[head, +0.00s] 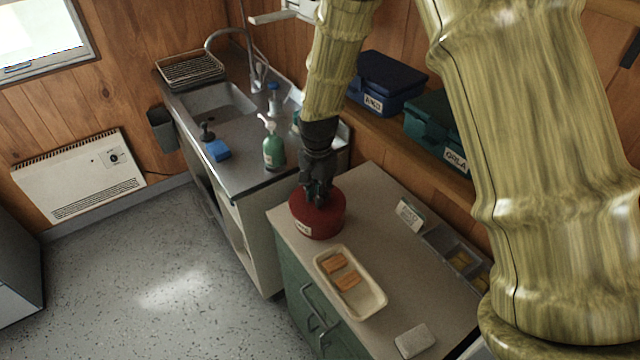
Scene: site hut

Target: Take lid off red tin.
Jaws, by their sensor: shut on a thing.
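The red tin (317,224) stands upright on the counter, near its left end, with a pale label on its front. My gripper (316,198) points down onto the top of the tin and is shut on its lid (334,203). The lid looks level and seated on the tin; I see no clear gap between them. The fingertips and the lid's middle are partly hidden by the dark gripper body.
A cream tray (375,302) with orange-brown bars lies in front of the tin. A small card (409,215), a grey divided tray (452,250) and a pale block (414,341) are on the counter (375,207). A green pump bottle (273,150) stands by the sink, left of my arm.

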